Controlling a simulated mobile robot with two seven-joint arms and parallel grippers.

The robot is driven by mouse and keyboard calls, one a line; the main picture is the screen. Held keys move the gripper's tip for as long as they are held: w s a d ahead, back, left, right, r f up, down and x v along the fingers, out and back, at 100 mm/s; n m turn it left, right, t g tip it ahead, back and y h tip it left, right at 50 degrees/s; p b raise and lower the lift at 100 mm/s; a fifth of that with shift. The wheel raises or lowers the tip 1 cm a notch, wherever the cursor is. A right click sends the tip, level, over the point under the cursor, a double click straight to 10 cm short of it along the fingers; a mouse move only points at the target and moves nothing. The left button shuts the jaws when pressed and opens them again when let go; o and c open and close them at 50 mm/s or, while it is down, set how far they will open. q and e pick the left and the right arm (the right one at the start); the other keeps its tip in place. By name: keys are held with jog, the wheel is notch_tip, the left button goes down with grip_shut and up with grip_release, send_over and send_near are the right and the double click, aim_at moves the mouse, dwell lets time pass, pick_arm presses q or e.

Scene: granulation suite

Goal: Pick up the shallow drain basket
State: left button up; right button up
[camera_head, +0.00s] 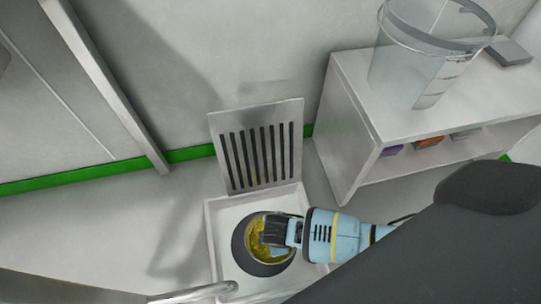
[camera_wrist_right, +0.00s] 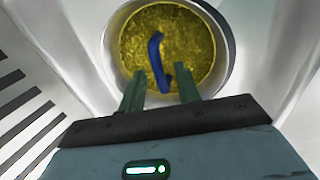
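The shallow drain basket appears as a round, yellow, speckled disc (camera_wrist_right: 135,48) with a curved blue handle (camera_wrist_right: 156,55) in the right wrist view. It sits inside a round pale-walled opening. In the head view its yellow surface (camera_head: 256,240) shows inside a dark ring in a white square basin (camera_head: 217,248), partly hidden by my right gripper. My right gripper (camera_wrist_right: 160,90) is open over the basket. Its two green fingers are apart, with the lower end of the blue handle appearing between their tips; I cannot tell whether they touch it. My left gripper is not in view.
A slotted metal grate (camera_head: 215,133) stands tilted up behind the basin, near the wall. A white shelf unit (camera_head: 350,110) on the right bears a clear bucket (camera_head: 400,65). A metal rail (camera_head: 190,294) crosses the lower left. Floor left of the basin is clear.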

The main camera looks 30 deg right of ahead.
aim_at(261, 253)
jog(key=f, duration=0.1)
jog(key=f+b, duration=0.1)
jog(key=shift+w+d+f, duration=0.1)
jog(key=shift+w+f, duration=0.2)
jog(key=shift+w+f+b, duration=0.15)
jog(key=shift+f+b, duration=0.15)
jog(key=shift+b, duration=0.1)
grip_shut()
